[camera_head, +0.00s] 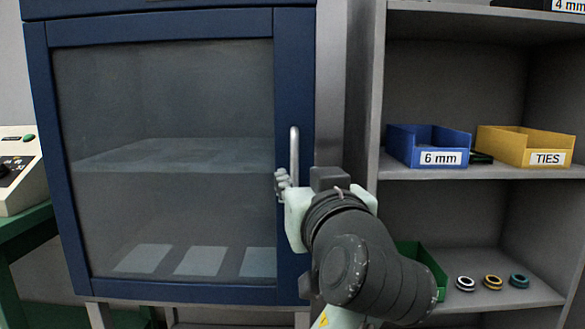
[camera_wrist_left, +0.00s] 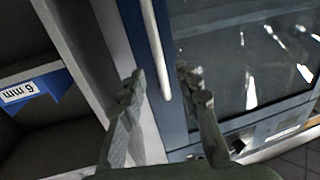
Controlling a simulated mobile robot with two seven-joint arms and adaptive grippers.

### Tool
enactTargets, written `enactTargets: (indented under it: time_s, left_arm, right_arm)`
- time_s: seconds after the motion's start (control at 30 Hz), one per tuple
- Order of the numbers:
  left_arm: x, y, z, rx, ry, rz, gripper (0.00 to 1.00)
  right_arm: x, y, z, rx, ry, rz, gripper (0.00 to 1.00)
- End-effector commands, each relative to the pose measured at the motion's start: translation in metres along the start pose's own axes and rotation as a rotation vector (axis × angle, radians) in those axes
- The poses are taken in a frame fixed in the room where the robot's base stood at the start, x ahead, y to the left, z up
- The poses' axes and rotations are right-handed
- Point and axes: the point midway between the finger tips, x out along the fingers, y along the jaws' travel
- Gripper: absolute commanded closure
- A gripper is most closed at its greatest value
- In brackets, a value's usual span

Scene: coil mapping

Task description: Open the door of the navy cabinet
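The navy cabinet (camera_head: 296,60) stands at the left and middle of the head view. Its door (camera_head: 160,30) has a dark glass pane and looks shut. The handle (camera_head: 294,150) is a pale upright bar on the door's right side; it also shows in the left wrist view (camera_wrist_left: 156,50). My left gripper (camera_head: 283,183) is at the handle's lower part, partly hidden by its own wrist. In the left wrist view the gripper's fingers (camera_wrist_left: 160,88) are apart, one on each side of the handle's line, with gaps visible. My right gripper is not in view.
A grey shelf (camera_head: 480,172) right of the cabinet holds a blue "6 mm" bin (camera_head: 428,146) and a yellow "TIES" bin (camera_head: 525,146). Below are a green bin (camera_head: 425,262) and several small rings (camera_head: 492,282). A green table (camera_head: 30,215) with a control box stands left.

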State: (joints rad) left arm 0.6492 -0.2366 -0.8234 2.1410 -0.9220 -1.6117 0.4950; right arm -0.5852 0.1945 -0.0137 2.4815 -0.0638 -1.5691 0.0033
Motion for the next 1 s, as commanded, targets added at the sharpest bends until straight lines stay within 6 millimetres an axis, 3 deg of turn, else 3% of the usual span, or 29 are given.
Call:
enactTargets:
  time_s: [0.3,0.67,0.93,1.0]
  left_arm:
    - [0.047,-0.001,0.000,0.002,0.000,-0.003,0.68]
    - [0.054,-0.001,0.001,0.000,-0.001,-0.001,0.68]
    - [0.054,-0.001,0.000,0.000,-0.001,-0.001,0.99]
    - [0.054,-0.001,0.001,0.000,-0.001,-0.001,1.00]
  right_arm:
    - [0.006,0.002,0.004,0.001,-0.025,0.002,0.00]
    - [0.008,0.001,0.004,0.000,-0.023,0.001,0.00]
    - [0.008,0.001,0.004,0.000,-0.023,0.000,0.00]
    - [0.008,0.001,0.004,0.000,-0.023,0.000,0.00]
